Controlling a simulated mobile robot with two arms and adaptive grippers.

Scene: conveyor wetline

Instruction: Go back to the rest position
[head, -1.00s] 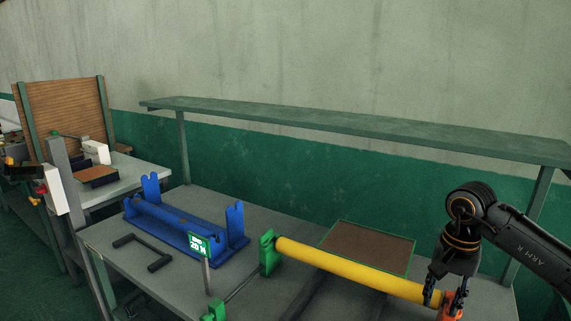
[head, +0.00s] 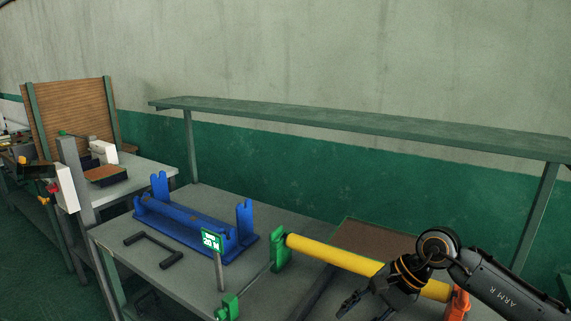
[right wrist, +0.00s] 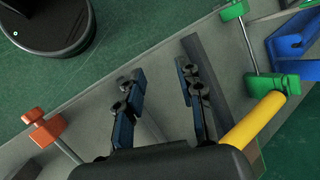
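My right gripper (head: 366,306) is in front of the yellow roller (head: 335,255) in the head view, with its arm coming in from the right. In the right wrist view its two fingers (right wrist: 160,95) are apart with nothing between them, above the grey table edge. The yellow roller lies between a green holder (head: 279,250) and an orange holder (head: 458,302). The right arm hides part of the roller. My left gripper is not in view.
A blue cradle (head: 190,222) and a dark U-shaped handle (head: 153,249) sit on the grey table. A small green sign (head: 211,240) stands near its front. A brown panel (head: 375,237) lies behind the roller. A green shelf (head: 340,124) spans the back.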

